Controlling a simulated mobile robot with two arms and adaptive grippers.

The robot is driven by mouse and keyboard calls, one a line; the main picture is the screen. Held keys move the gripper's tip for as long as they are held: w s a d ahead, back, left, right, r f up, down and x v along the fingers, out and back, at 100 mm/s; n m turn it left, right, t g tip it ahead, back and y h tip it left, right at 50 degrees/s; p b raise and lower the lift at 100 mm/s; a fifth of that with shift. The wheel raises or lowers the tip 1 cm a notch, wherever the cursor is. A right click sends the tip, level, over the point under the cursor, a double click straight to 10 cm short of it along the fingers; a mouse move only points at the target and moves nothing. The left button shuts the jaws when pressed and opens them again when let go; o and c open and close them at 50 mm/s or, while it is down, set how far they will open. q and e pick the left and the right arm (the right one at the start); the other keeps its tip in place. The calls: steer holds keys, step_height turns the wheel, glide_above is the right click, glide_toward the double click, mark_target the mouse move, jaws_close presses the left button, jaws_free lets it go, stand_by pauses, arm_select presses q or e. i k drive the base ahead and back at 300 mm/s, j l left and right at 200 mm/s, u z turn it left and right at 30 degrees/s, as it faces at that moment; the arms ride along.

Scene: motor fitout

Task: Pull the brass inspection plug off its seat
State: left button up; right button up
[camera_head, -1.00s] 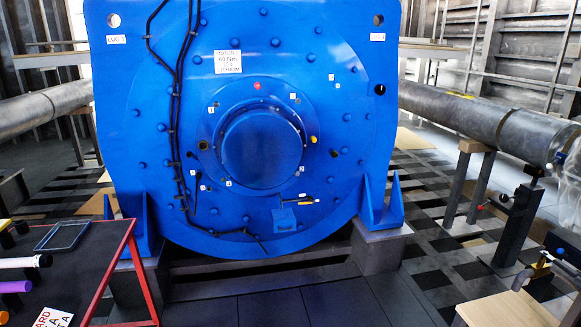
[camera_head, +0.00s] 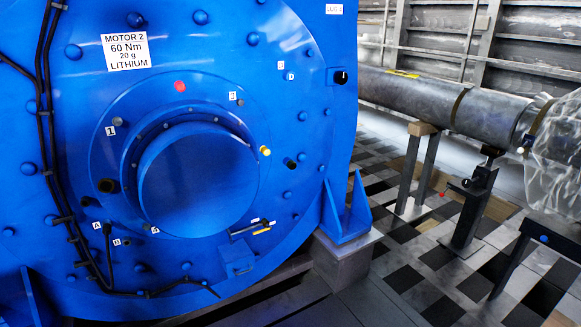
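The blue motor (camera_head: 60,130) fills the left and middle of the head view. A small yellow, brass-coloured plug (camera_head: 265,150) sticks out of the flange at the right of the round central hub (camera_head: 200,180). It looks seated, but it is too small to tell how deep. Neither of my grippers shows in this view.
A dark port (camera_head: 107,186) sits left of the hub. A yellow-handled tool (camera_head: 262,229) lies over a small blue box (camera_head: 237,258). Black cables (camera_head: 48,150) run down the motor's left. A large grey pipe (camera_head: 430,95) on stands lies right. The checkered floor looks partly open.

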mark_target(292, 165)
steer(key=u, duration=0.35)
steer(key=i+l+u, duration=0.2)
steer(key=u, duration=0.2)
steer(key=i+l+u, duration=0.15)
steer(key=l+u, duration=0.25)
steer(key=i+l+u, duration=0.1)
steer(key=l+u, duration=0.15)
steer(key=u, duration=0.15)
steer(key=i+l+u, duration=0.3)
steer(key=l, duration=1.45)
steer(key=k+l+u, duration=0.15)
steer(key=l+u, duration=0.2)
steer(key=l, duration=2.55)
